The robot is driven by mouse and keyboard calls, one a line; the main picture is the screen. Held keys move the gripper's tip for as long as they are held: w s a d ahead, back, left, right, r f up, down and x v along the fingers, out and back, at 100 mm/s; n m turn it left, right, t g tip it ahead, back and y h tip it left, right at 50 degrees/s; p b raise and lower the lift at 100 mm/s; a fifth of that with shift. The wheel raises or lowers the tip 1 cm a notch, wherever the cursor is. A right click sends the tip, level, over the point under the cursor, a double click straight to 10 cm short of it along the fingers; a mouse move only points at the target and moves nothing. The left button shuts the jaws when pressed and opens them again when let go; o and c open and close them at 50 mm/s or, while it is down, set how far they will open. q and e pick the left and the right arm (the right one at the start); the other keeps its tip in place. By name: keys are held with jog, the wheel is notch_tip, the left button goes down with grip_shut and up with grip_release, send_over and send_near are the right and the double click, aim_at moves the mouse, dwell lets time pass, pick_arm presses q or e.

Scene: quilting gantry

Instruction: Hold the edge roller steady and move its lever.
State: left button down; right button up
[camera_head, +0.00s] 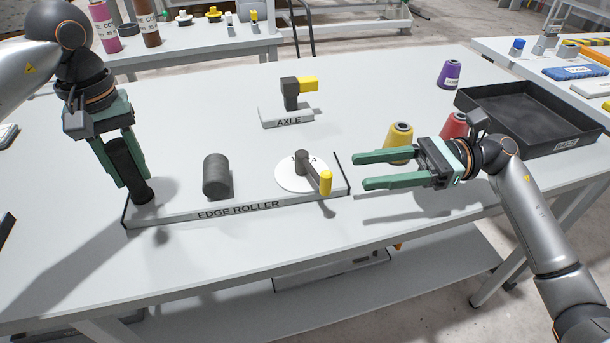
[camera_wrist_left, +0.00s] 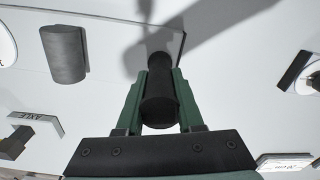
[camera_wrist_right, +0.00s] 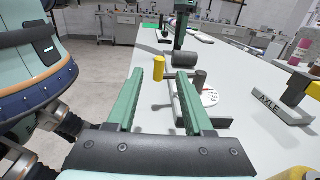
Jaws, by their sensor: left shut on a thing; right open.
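The edge roller (camera_head: 240,209) is a pale labelled base on the table with a dark cylinder (camera_head: 217,176) in its middle. A black upright handle (camera_head: 127,170) stands at its left end. My left gripper (camera_head: 138,186) is shut on this handle, which also shows between the fingers in the left wrist view (camera_wrist_left: 159,95). At the right end, a white dial (camera_head: 290,183) carries a dark lever with a yellow knob (camera_head: 326,182). My right gripper (camera_head: 361,171) is open and empty, just right of the knob, fingers pointing at it. The yellow knob shows ahead in the right wrist view (camera_wrist_right: 159,68).
The axle block (camera_head: 288,117) with a yellow-tipped lever stands behind the roller. Yellow (camera_head: 398,141) and red (camera_head: 453,127) spools stand beside my right gripper. A purple spool (camera_head: 449,74) and a black tray (camera_head: 530,117) are at the back right. The table front is clear.

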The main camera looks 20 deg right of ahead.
aim_at(312, 171)
jog(key=a, duration=0.7)
jog(key=w+a, duration=0.1)
jog(key=a, duration=0.2)
jog(key=shift+a, duration=0.35)
jog(key=shift+c, duration=0.4)
grip_shut()
jog(key=shift+f, duration=0.1)
dwell(0.3)
